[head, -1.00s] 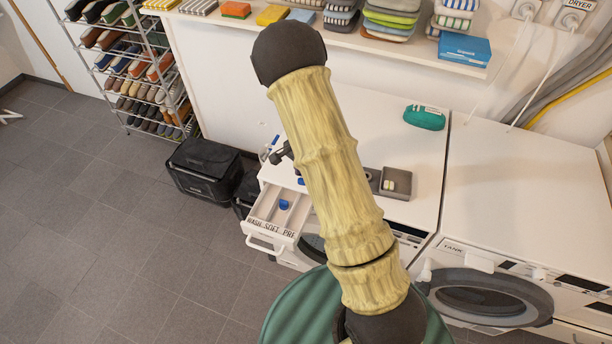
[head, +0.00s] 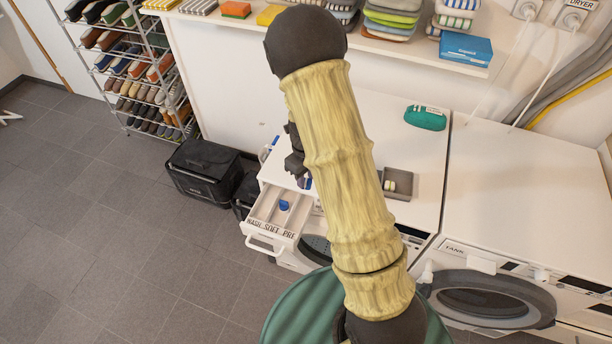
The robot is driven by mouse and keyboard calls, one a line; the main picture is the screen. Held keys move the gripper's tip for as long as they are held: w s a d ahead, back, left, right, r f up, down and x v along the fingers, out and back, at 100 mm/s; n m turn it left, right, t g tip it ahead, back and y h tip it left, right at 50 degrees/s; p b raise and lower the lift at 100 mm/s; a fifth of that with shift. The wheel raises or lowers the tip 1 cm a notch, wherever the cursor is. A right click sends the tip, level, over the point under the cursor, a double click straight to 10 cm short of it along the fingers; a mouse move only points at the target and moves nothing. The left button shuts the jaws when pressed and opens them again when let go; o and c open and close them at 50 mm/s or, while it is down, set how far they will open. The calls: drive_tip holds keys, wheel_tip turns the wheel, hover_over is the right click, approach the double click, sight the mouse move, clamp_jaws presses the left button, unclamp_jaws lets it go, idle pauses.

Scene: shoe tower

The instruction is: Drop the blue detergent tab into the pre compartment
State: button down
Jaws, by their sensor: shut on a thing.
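The pulled-out detergent drawer (head: 262,222) at the washer's front left has compartments marked WASH, SOFT and PRE. The pre compartment (head: 303,213) is the right one, partly hidden by my arm. My gripper (head: 303,179) points down over the washer top, just behind the drawer. It is shut on a small bluish thing, seemingly the blue detergent tab (head: 305,184), which is mostly hidden by the dark fingers and arm. A blue piece (head: 284,205) sits in the middle, soft compartment.
The white washer top (head: 405,140) carries a grey tray (head: 399,183) with pale tabs and a green pack (head: 425,117). A dryer (head: 530,200) stands on the right. Black bags (head: 203,170) and a shoe rack (head: 135,70) stand to the left. My arm covers the middle.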

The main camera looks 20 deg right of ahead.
sight(306, 186)
drive_tip(key=shift+m, duration=0.4)
drive_tip(key=shift+s+f+b, duration=0.15)
drive_tip(key=shift+f+b, duration=0.5)
drive_tip(key=shift+b, duration=0.05)
wheel_tip(306, 186, down, 5)
drive_tip(key=b, duration=0.4)
drive_tip(key=shift+r, duration=0.1)
drive_tip(key=shift+r, duration=0.1)
drive_tip(key=c, duration=1)
unclamp_jaws()
